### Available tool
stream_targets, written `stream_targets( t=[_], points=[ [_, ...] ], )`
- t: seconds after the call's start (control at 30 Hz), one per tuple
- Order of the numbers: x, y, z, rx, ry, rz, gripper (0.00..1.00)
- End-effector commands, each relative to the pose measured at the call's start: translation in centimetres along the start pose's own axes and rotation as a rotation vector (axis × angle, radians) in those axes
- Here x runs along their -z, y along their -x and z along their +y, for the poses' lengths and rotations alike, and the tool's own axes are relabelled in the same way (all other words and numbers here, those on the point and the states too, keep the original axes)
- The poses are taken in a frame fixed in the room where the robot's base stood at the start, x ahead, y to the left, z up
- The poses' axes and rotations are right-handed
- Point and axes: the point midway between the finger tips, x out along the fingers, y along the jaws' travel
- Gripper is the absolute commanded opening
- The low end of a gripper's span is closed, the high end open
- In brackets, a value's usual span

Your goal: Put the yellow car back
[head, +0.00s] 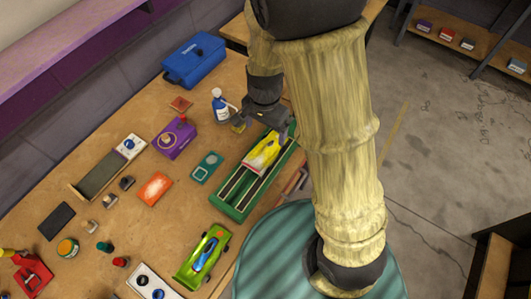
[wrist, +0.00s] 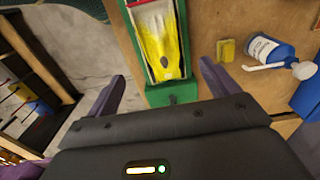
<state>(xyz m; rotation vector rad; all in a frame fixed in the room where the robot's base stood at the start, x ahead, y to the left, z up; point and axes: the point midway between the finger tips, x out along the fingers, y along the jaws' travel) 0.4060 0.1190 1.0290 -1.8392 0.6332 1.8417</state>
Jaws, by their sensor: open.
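The yellow car (head: 262,153), with a white end, sits on the green slot track (head: 223,206) near the track's far end. In the wrist view the yellow car (wrist: 163,45) lies inside the green rim (wrist: 172,94). My gripper (head: 264,130) is over the far end of the track, close to the car's yellow nose. In the wrist view my gripper (wrist: 165,85) has its two fingers spread wide, with nothing between them but the track end below. The fingers are apart from the car. Whether the car sits fully in a slot is unclear.
A white and blue bottle (head: 221,104) and a yellow sponge-like block (wrist: 226,50) stand close beside my gripper. A blue toolbox (head: 194,60) is at the back. A green car (head: 203,254) and a purple box (head: 175,138) lie left of the track. Bare floor lies right of the bench.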

Motion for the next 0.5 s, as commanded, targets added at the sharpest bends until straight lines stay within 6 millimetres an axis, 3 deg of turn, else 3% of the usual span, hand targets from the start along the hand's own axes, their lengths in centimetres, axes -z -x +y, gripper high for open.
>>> stream_targets(
  t=[0.3, 0.5],
  points=[
    [0.1, -5.6, 0.1, -0.003, -0.001, -0.002, 0.87],
    [0.0, -7.0, 0.0, 0.0, -0.001, 0.0, 0.87]
  ],
)
